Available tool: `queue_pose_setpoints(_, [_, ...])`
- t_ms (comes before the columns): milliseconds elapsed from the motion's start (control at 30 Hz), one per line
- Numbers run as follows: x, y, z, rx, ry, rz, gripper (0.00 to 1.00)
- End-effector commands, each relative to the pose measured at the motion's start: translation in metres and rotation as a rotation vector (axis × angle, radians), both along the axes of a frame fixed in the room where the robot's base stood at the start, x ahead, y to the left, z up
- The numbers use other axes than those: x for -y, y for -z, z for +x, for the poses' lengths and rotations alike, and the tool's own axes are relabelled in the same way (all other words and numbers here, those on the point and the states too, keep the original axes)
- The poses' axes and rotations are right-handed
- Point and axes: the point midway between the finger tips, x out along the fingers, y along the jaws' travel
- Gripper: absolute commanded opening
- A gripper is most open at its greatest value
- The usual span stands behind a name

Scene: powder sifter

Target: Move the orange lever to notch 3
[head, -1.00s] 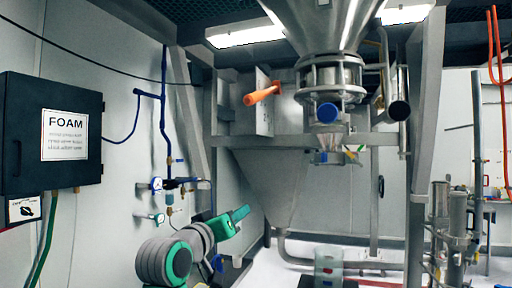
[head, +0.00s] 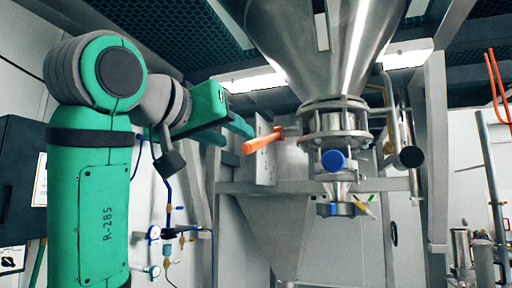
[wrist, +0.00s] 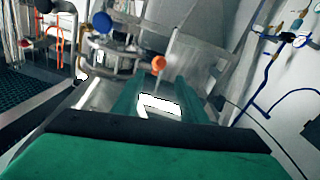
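The orange lever (head: 262,142) sticks out from a grey upright plate (head: 265,172) beside the steel hopper. Its handle points left and slightly down in the head view. Notch marks are too small to read. My gripper (head: 238,134) is just left of and slightly above the handle's end, apart from it as far as I can tell. In the wrist view my gripper (wrist: 156,84) has its two green fingers spread, with nothing held between them. The lever's orange round end (wrist: 158,63) shows beyond the fingertips, roughly between them.
The steel hopper (head: 325,45) narrows to a flanged valve with a blue round cap (head: 333,160), right of the lever. Grey frame posts (head: 435,150) stand around it. Gauges with blue pipes (head: 154,233) are on the left wall. A dark box (head: 22,180) is at far left.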

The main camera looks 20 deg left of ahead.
Motion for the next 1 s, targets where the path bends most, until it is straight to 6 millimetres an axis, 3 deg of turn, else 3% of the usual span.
queue_pose_setpoints(167, [0.005, 0.0, 0.017, -0.003, 0.006, 0.0, 0.39])
queue_pose_setpoints(600, [0.01, 0.0, 0.088, -0.003, 0.003, 0.0, 0.39])
queue_pose_setpoints(800, [0.012, 0.0, 0.104, -0.001, 0.003, 0.0, 0.39])
queue_pose_setpoints(1000, [0.012, 0.0, 0.107, -0.001, 0.002, 0.001, 0.39])
